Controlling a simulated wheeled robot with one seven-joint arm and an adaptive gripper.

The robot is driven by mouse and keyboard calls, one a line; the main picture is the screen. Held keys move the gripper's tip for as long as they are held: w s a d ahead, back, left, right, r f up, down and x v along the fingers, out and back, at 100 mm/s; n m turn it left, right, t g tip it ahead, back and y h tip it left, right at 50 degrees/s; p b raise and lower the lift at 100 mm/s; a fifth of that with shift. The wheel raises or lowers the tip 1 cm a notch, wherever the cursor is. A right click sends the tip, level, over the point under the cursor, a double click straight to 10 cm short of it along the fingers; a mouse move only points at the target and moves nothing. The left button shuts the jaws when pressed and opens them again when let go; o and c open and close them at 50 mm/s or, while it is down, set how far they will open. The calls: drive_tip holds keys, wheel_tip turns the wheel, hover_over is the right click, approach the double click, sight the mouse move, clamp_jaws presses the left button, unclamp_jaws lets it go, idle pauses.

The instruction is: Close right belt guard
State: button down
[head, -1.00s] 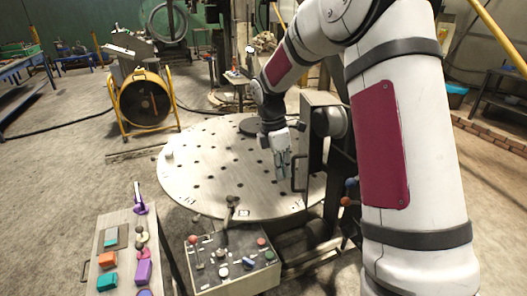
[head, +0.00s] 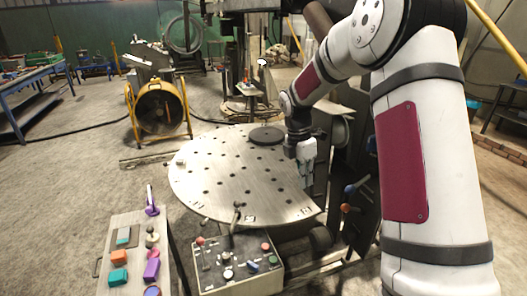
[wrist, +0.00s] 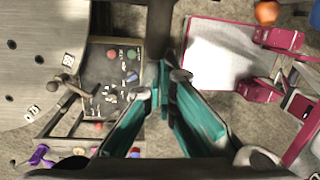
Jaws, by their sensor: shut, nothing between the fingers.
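My gripper (head: 306,178) hangs over the right side of the round drilled table in the head view. Its teal fingers (wrist: 163,82) are shut and empty in the wrist view, their tips close together. A dark upright panel (head: 322,170), seemingly the right belt guard, stands just right of and behind my gripper, beside a grey cylinder (head: 340,130). My gripper and arm hide part of it, so I cannot tell how far it is swung or whether my fingers touch it. Its handle is not clearly visible now.
The drilled table (head: 225,180) carries a dark disc. A control box (head: 235,268) with buttons and levers stands in front, beside a panel of coloured blocks (head: 130,235). Blue and orange-red knobs (head: 346,208) stick out right of my gripper. Floor at left is open.

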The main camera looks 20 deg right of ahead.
drive_tip(key=s+a+r+m+b, duration=0.1)
drive_tip(key=s+a+r, duration=0.15)
drive_tip(key=r, duration=0.25)
drive_tip(key=s+a+r+m+t, duration=0.1)
drive_tip(key=a+r, duration=0.2)
drive_tip(key=r, duration=0.2)
drive_tip(key=s+a+r+m+b, duration=0.1)
drive_tip(key=a+r, duration=0.2)
drive_tip(key=r, duration=0.2)
drive_tip(key=s+a+r+m+t, duration=0.1)
drive_tip(key=s+a+m+t, duration=0.1)
drive_tip(key=s+m, duration=0.6)
drive_tip(key=s+a+r+m+t+y, duration=0.1)
drive_tip(key=s+a+m+t, duration=0.2)
drive_tip(key=s+m, duration=0.5)
drive_tip(key=shift+s+a+r+t+y, duration=0.25)
drive_tip(key=shift+s+a, duration=0.6)
drive_tip(key=shift+s, duration=2.4)
drive_tip(key=shift+f, duration=0.1)
